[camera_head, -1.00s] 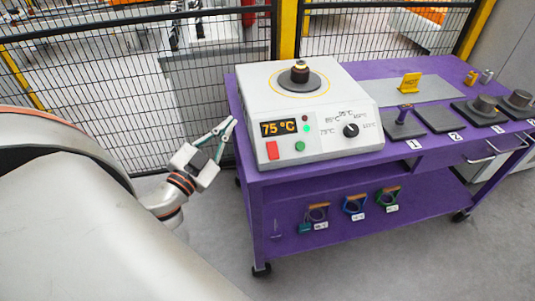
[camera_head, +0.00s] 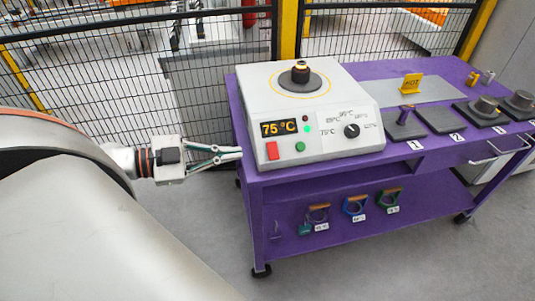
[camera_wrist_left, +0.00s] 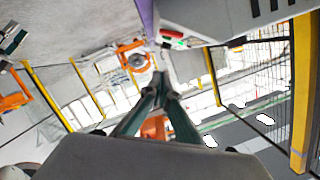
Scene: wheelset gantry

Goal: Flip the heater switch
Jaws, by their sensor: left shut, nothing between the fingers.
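The heater (camera_head: 315,112) is a white box with a round dark plate on top and a lit "75 °C" display. A black knob (camera_head: 351,130) is further right. My left gripper (camera_head: 240,152) is shut and empty, just left of the heater and level with the switch, pointing right. A gap separates its tips from the switch. In the left wrist view, its closed fingers (camera_wrist_left: 163,82) point ahead, with a small red part (camera_wrist_left: 172,34) above them. My right gripper is not seen.
The heater stands on a purple cart (camera_head: 330,168) with hanging tools below. A yellow hot sign (camera_head: 411,84) and several dark pads and fixtures are to its right. A black mesh fence (camera_head: 110,90) runs behind. Floor is free left of the cart.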

